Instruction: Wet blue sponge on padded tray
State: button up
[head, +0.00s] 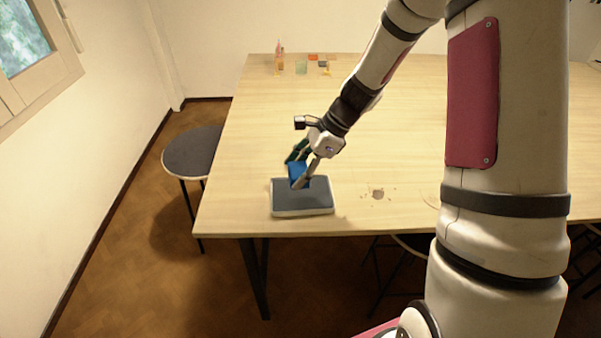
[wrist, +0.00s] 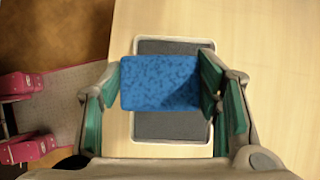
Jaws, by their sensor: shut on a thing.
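The blue sponge (head: 298,172) is held between the fingers of my gripper (head: 298,169). In the wrist view the sponge (wrist: 162,83) is a speckled blue block, with the green finger pads of my gripper (wrist: 162,98) at its left and right ends. The padded tray (head: 302,211), dark grey with a pale rim, lies on the table near its front edge. In the wrist view the tray (wrist: 170,124) shows below and beyond the sponge. The sponge is over the tray; I cannot tell whether it touches the pad.
The wooden table (head: 400,150) is mostly clear. A stain (head: 377,193) lies right of the tray. A bottle (head: 280,56), a greenish glass (head: 301,67) and small items stand at the far left. A round grey stool (head: 193,152) stands left of the table.

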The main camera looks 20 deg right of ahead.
jog(key=shift+s+d+f+m+t, duration=0.2)
jog(key=shift+s+d+m+t, duration=0.15)
jog(key=shift+m, duration=0.25)
jog(key=shift+s+f, duration=0.1)
jog(key=shift+f, duration=0.1)
jog(key=shift+f+b, duration=1.8)
jog(key=shift+f, duration=1)
jog(key=shift+f, duration=0.3)
jog(key=shift+r, duration=0.1)
jog(key=shift+r+p, duration=1.95)
jog(key=shift+r, duration=1.55)
